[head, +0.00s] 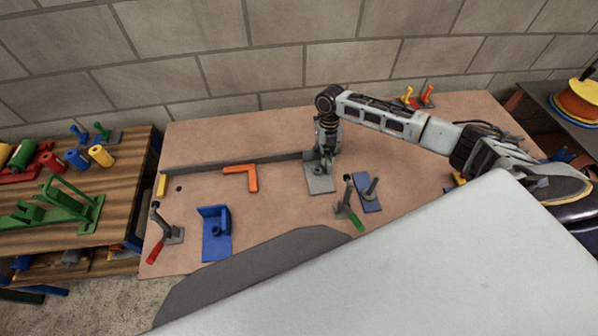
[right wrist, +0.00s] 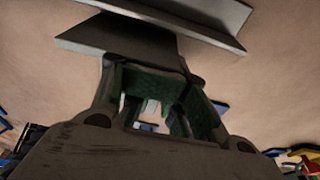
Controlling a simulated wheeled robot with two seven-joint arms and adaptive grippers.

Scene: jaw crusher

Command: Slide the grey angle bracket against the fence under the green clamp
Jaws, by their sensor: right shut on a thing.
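The grey angle bracket (head: 320,184) lies on the tan worktop in the head view, its flat plate facing the front. My right gripper (head: 326,158) is over its back part and shut on it, hiding its upright part. The dark grey fence (head: 240,163) runs left from the bracket; I cannot tell if they touch. The green-handled clamp (head: 348,206) stands right and in front of the bracket, apart from it. In the right wrist view, my gripper's green-padded fingers (right wrist: 155,95) show below dark grey surfaces that I cannot clearly tell apart. My left gripper is not in view.
An orange angle piece (head: 246,177) lies by the fence. A blue bracket (head: 215,233) and a red-handled clamp (head: 164,234) are at left. A blue plate with a grey post (head: 368,192) stands right of the green-handled clamp. A brick wall (head: 280,45) rises behind.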

